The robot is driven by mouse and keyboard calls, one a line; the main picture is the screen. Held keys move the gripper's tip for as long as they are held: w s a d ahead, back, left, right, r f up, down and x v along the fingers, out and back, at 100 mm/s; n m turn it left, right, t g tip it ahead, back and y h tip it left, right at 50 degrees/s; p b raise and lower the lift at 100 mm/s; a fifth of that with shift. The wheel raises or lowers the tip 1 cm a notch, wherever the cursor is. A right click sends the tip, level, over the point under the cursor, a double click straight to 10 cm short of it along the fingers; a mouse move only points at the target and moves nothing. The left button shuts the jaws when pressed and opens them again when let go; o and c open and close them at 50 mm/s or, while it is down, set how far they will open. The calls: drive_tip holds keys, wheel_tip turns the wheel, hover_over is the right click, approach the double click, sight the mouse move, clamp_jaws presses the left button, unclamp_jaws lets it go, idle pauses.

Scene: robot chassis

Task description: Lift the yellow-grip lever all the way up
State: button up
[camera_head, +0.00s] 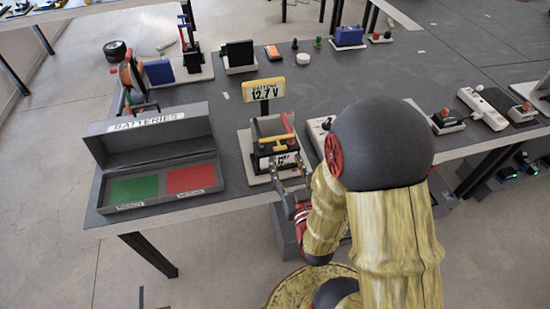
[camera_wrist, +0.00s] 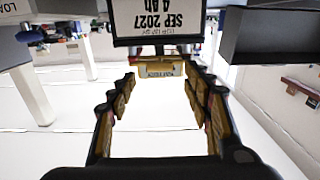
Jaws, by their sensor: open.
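My arm hides part of the device's right side.
A grey open box marked "BATTERIES" (camera_head: 92,165), with green and red pads, stands left of the device. A white power strip (camera_head: 317,132) lies close on its right, partly behind my arm. Other devices line the table's back. The table's middle (camera_head: 330,85) is clear.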

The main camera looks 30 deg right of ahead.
sight(280, 147)
drive_tip(key=shift+b+x, duration=0.85)
drive_tip(key=shift+x, duration=2.7)
drive_tip(key=shift+c, duration=0.8)
drive_tip(key=c, duration=1.1)
clamp_jaws()
